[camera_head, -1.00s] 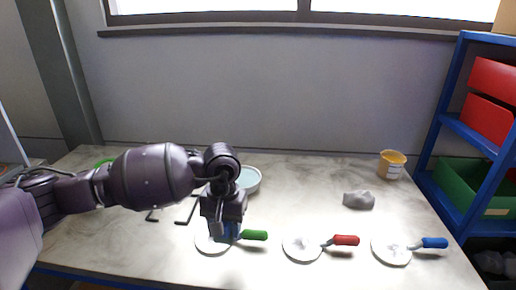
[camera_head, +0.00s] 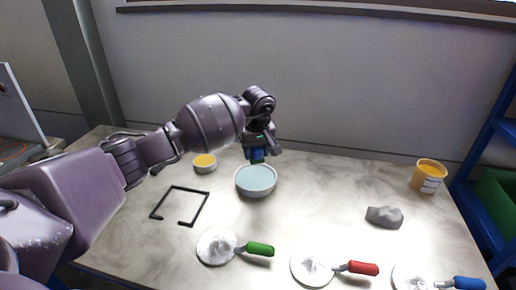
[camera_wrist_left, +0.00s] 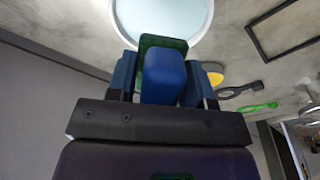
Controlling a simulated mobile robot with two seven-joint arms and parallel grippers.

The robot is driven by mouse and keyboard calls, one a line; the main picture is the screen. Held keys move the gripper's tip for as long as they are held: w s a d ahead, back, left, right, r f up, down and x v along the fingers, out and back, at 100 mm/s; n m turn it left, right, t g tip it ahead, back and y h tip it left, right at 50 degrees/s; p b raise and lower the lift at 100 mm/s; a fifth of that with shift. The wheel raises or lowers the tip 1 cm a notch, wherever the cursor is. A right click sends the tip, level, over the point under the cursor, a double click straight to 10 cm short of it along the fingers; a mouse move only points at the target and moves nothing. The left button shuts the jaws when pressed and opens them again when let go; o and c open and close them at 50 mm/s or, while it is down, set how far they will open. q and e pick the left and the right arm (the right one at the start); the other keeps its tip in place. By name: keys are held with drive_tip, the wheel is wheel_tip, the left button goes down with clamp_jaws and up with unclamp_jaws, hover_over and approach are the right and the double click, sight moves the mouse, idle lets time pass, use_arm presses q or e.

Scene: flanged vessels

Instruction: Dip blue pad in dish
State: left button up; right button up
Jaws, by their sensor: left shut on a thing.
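My left gripper (camera_head: 257,157) is shut on the blue pad (camera_wrist_left: 163,75), a blue block with a green underside, seen between the fingers in the wrist view. In the head view the gripper and arm mostly hide the pad. The dish (camera_head: 256,192) is a pale round bowl with light-blue liquid in it. The gripper hangs at the dish's far rim. The dish also shows in the left wrist view (camera_wrist_left: 162,14), where the pad's green part overlaps its edge. I cannot tell whether they touch. My right gripper is not in view.
A small yellow-filled bowl (camera_head: 204,162) and a black open frame (camera_head: 180,188) lie to the left. Discs with green (camera_head: 260,249), red (camera_head: 363,268) and blue (camera_head: 468,283) handles line the front. A grey lump (camera_head: 384,216) and yellow tub (camera_head: 429,176) stand right. The table between is clear.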

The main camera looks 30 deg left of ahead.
use_arm(q)
drive_tip(key=shift+f, duration=0.95)
drive_tip(key=shift+f+b, duration=0.95)
drive_tip(key=shift+f, duration=1.05)
wheel_tip(320, 180, down, 2)
drive_tip(key=shift+f+b, duration=0.1)
drive_tip(key=shift+b, duration=0.45)
drive_tip(key=shift+f, duration=0.2)
drive_tip(key=shift+f+b, duration=0.25)
drive_tip(key=shift+b, duration=0.05)
drive_tip(key=shift+r, duration=0.15)
